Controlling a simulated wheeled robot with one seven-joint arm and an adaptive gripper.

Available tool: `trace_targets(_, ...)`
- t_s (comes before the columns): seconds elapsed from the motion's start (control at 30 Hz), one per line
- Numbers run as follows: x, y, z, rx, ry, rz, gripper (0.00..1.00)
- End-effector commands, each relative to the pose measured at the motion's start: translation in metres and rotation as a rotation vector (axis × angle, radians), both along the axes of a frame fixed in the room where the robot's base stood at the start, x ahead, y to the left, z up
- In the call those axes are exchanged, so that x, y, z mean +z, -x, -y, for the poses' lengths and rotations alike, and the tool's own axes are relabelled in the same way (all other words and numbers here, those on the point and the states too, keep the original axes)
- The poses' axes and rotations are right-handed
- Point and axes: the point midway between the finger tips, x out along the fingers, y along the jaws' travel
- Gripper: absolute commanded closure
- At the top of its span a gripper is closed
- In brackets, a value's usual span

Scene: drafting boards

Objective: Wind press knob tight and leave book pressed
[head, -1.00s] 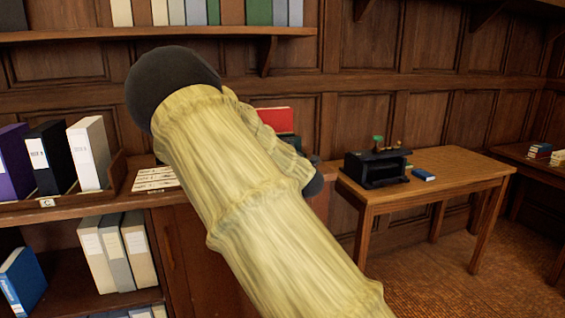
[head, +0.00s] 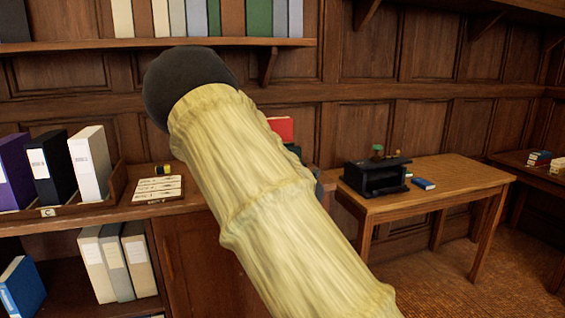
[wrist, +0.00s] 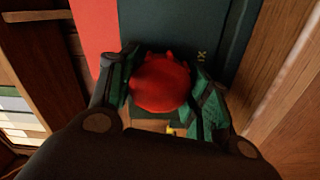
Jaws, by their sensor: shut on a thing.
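A red round knob (wrist: 160,82) is between the two fingers of my gripper (wrist: 162,88) in the wrist view. The fingers, with green pads, are shut on its sides. Behind the knob is a dark green surface (wrist: 185,25) with small gold marks, like a book cover, with a red panel (wrist: 95,30) at its left. In the head view my pale-sleeved arm hides my gripper and the knob; only a red piece (head: 281,128) shows past the arm. I cannot tell how tight the knob is or how the book sits under it.
Binders (head: 92,160) and a card tray (head: 157,190) are on the left cabinet. Open floor lies at the lower right.

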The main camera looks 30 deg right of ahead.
Motion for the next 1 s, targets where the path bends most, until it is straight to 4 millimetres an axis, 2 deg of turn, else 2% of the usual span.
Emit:
trace_targets(0.4, 0.0022, 0.0014, 0.0022, -0.004, -0.433, 0.103, 0.74)
trace_targets(1.0, -0.0003, 0.0015, 0.0019, -0.004, -0.966, 0.231, 0.74)
